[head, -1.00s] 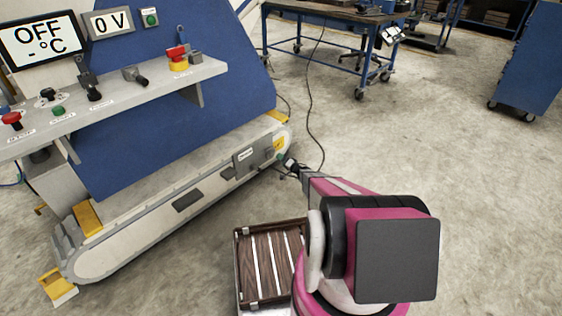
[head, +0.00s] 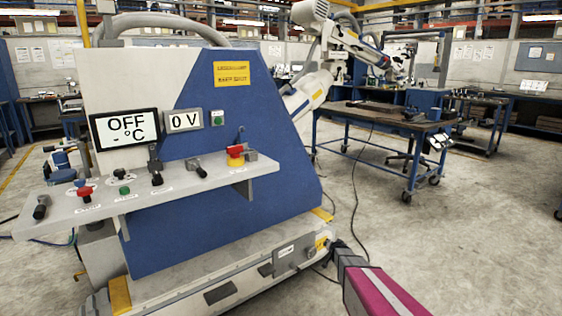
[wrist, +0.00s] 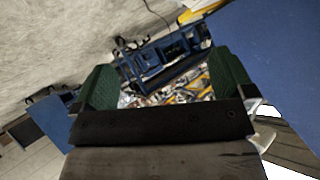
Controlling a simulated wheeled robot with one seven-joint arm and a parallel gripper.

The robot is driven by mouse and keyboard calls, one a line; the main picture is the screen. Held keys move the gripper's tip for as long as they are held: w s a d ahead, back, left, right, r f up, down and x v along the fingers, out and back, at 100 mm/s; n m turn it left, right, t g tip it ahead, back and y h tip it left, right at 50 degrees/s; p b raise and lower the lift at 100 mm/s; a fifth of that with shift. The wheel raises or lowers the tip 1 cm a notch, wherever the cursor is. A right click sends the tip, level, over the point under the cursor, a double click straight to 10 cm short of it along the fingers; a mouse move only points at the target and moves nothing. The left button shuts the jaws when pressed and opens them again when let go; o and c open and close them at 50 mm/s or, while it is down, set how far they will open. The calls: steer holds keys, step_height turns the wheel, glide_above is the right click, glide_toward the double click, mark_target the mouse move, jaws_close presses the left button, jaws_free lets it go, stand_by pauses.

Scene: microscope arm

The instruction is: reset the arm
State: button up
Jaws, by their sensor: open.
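A blue and white machine (head: 215,170) stands at the left in the head view, and a white jointed arm (head: 310,92) rises behind its right side. Its display (head: 125,127) reads "OFF - °C" and a second display (head: 184,120) reads "0 V". A grey shelf (head: 140,197) carries a red button (head: 84,193), green button (head: 124,190), several dark levers and a red and yellow switch (head: 236,155). A green button (head: 217,118) sits on the panel. My gripper (wrist: 170,85) shows in the wrist view with green fingers apart and nothing between them. The head view does not show its fingers.
A blue workbench (head: 385,122) on casters stands behind the machine at the right. A dark cable (head: 356,190) runs down to the floor. The concrete floor (head: 470,230) at the right is clear.

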steer(key=s+a+r+n+g, duration=0.2)
steer(key=s+r, duration=0.3)
steer(key=s, duration=0.7)
steer(key=s+a+r+n+g+y, duration=0.1)
steer(key=s+a+r+g, duration=0.3)
steer(key=s, duration=0.8)
steer(key=s+a+r+n+g, duration=0.3)
steer(key=s+r+g, duration=0.2)
steer(key=s+r, duration=0.3)
steer(key=s, duration=0.4)
steer(key=shift+s+a+y, duration=0.25)
steer(key=shift+s+y, duration=0.05)
steer(key=shift+s, duration=0.05)
